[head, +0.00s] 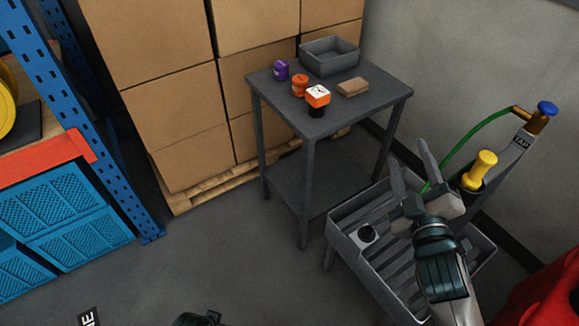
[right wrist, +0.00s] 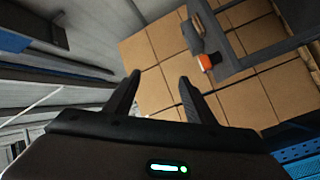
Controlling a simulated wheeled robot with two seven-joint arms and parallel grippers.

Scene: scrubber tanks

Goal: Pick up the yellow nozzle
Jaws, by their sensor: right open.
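The yellow nozzle (head: 481,169) stands in a dark holder at the right in the head view, beside the grey slatted tray stand. A green hose (head: 468,139) runs near it from a tap. My right gripper (head: 411,160) is open and empty, to the left of the nozzle and apart from it, with its fingers pointing up in the picture. In the right wrist view the open fingers (right wrist: 160,88) have nothing between them, and the nozzle is not seen there. My left gripper does not show clearly; only a dark part is at the bottom edge of the head view.
A tap post with a blue knob (head: 547,108) stands behind the nozzle. A grey table (head: 375,100) holds a purple box, orange items, a sponge-like block and a grey bin. The slatted tray (head: 345,217) lies under my right arm. A red object (head: 550,297) is at lower right.

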